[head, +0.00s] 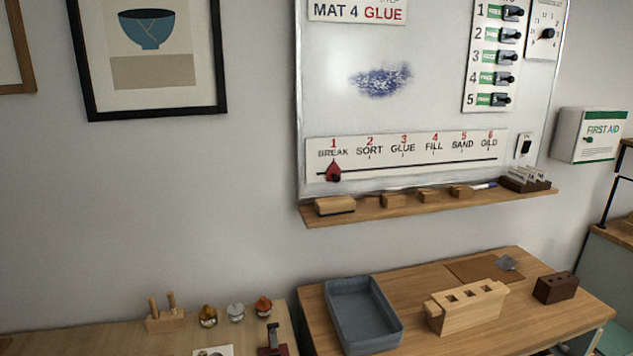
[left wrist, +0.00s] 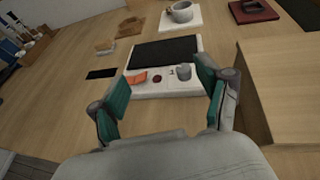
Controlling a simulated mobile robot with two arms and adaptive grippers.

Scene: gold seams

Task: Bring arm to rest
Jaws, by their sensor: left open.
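My left gripper (left wrist: 160,100) shows in the left wrist view with its two teal-padded fingers spread wide apart. Nothing is between the fingers. Beyond the fingertips, a white tray (left wrist: 198,49) with a black panel lies on a wooden table (left wrist: 75,60). An orange piece (left wrist: 136,78), a small dark red item (left wrist: 157,79) and a grey item (left wrist: 183,72) are on the tray's near strip. The tray appears apart from the fingers. Neither gripper shows in the head view, and my right gripper is not in view.
The head view shows a desk with a grey bin (head: 364,316), a slotted wooden block (head: 466,306) and a dark block (head: 556,287). A whiteboard (head: 420,110) with a ledge (head: 430,206) hangs above.

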